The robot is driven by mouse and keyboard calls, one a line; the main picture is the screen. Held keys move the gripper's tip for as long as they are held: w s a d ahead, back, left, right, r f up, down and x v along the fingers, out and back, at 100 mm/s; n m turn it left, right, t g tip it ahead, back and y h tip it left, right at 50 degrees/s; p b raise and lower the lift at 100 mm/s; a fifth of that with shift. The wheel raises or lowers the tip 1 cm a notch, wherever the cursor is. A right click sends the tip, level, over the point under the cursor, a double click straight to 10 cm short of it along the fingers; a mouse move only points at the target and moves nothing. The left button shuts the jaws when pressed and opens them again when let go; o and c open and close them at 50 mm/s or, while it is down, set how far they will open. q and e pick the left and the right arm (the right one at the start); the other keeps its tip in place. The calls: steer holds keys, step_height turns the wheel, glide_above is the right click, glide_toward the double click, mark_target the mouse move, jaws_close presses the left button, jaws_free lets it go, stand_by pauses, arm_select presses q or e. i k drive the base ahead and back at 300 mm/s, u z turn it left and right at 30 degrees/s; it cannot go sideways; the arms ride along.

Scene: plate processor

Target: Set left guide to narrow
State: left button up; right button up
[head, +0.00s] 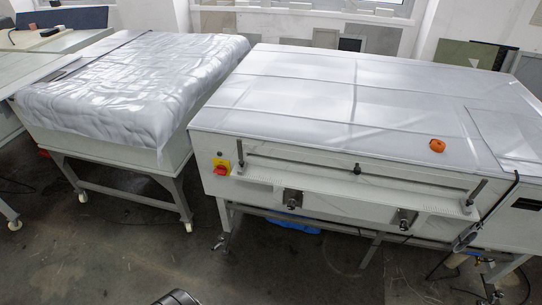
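The plate processor (345,85) is a long white machine with a flat, glossy top, filling the right half of the head view. Along its front is a narrow feed shelf (345,200) with a thin dark bar (300,160) above it. An upright metal post (239,155) stands at the shelf's left end, and another (477,191) at its right end. Two dark metal fittings sit at the shelf's front edge, one left (292,199) and one right (405,219). I cannot tell which part is the left guide or its setting.
A red and yellow switch (221,168) is on the processor's front left. An orange object (437,145) lies on top. A plastic-covered table (120,95) stands to the left, across a narrow gap. Floor in front is mostly clear; a dark cable (455,255) hangs at right.

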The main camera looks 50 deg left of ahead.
mark_target(243, 164)
steer(key=u, duration=0.2)
steer(key=i, duration=0.7)
steer(key=u, duration=0.5)
